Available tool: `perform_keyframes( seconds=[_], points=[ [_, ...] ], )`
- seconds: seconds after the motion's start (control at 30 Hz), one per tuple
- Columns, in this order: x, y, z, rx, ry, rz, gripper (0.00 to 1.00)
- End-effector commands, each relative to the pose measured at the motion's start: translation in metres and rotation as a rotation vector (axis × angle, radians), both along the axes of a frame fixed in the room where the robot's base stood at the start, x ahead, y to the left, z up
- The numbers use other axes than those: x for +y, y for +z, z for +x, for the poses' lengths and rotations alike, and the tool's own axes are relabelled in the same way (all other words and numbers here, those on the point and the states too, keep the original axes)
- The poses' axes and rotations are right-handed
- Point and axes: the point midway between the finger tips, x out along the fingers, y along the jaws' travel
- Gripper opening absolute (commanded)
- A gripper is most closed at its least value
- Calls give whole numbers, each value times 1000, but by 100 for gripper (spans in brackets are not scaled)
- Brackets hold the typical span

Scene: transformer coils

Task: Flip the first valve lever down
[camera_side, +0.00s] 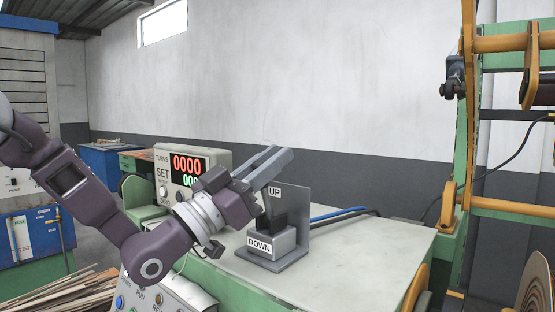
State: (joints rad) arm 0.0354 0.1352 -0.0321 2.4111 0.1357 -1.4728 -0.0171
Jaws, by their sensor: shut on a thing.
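The valve (292,205) is a grey unit with an upright plate on the green workbench, marked UP above and DOWN below. A dark block (265,222) sits in its front, between the two labels. My gripper (280,160) is at the top of the plate, level with or just above the UP label, its grey fingers pointing up and right. It is shut on the valve lever, which the fingers mostly hide. I cannot make out the lever's exact angle.
A counter box (190,170) with red and green digits stands behind my wrist. Blue and black hoses (340,214) run right from the valve. The bench top (370,255) is clear at the front right. A green and orange machine frame (462,140) stands at the right.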

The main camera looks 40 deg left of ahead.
Motion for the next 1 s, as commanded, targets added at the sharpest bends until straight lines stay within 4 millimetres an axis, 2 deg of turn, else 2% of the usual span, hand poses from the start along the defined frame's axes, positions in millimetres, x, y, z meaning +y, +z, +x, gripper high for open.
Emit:
perform_keyframes(
  seconds=[0.53, 0.57, 0.67, 1.0],
  points=[
    [0, -1, -3, -28, -1, 0, 0],
    [0, -1, -3, -28, -1, 0, 21],
    [0, -1, -3, -28, -1, 0, 40],
    [1, -3, -7, -27, 0, 0, 40]
  ],
)
